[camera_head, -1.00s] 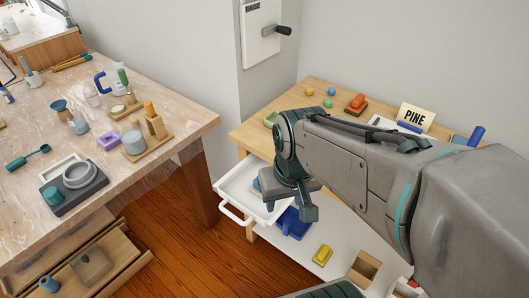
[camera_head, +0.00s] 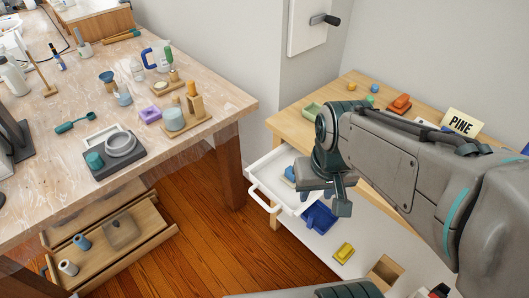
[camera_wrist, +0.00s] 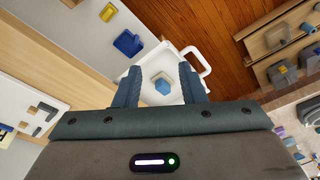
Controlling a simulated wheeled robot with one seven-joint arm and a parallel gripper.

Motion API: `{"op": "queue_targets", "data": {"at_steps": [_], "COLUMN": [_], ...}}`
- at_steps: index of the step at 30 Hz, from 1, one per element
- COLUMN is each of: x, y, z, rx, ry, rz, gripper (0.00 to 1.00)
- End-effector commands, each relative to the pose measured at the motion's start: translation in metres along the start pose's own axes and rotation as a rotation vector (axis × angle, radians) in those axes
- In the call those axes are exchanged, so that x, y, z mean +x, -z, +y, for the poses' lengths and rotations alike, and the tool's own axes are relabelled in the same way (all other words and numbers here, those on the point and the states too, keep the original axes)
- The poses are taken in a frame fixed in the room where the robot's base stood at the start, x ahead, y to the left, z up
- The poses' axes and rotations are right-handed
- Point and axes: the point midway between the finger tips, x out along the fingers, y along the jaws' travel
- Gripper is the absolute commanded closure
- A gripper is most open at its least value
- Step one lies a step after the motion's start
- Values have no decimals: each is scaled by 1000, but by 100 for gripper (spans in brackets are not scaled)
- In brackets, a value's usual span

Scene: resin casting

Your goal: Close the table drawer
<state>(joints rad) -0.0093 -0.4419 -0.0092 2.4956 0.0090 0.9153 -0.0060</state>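The white table drawer (camera_head: 268,171) stands pulled out from the wooden table (camera_head: 290,124) on the right. Its white bar handle (camera_head: 264,199) faces the left front. A light-blue object (camera_head: 290,173) lies inside, and it also shows in the wrist view (camera_wrist: 162,87). My gripper (camera_head: 324,197) points down over the right part of the drawer and hides some of it. In the wrist view my gripper (camera_wrist: 160,76) has its two fingers spread with nothing between them. The drawer handle (camera_wrist: 204,61) lies beyond the right finger, apart from it.
A white lower shelf (camera_head: 322,245) holds a dark-blue bin (camera_head: 319,216) and a yellow block (camera_head: 344,252). A workbench (camera_head: 218,98) with casting tools stands at left, with an open wooden drawer (camera_head: 158,235) below. Wooden floor (camera_head: 215,225) between the tables is clear.

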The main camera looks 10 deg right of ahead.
Motion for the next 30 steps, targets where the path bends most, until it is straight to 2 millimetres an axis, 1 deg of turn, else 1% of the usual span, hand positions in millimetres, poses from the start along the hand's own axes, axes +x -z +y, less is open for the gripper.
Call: {"op": "queue_targets", "data": {"at_steps": [1, 2, 3, 4, 8, 14, 18, 23, 30], "x": [0, -1, -1, -2, -1, 10, 24, 43, 78], "y": [1, 2, 5, 8, 26, 62, 84, 106, 131], "z": [0, 0, 0, -1, -4, -10, -16, -24, -37], "rx": [-7, -18, -41, -66, -259, -670, -959, -1280, -1740], "ry": [0, -1, -1, -2, 3, 54, 119, 221, 399], "rz": [-2, -4, -9, -14, -54, -122, -151, -155, -83], "gripper": [78, 87, 98, 100, 100, 100, 100, 100, 100]}}
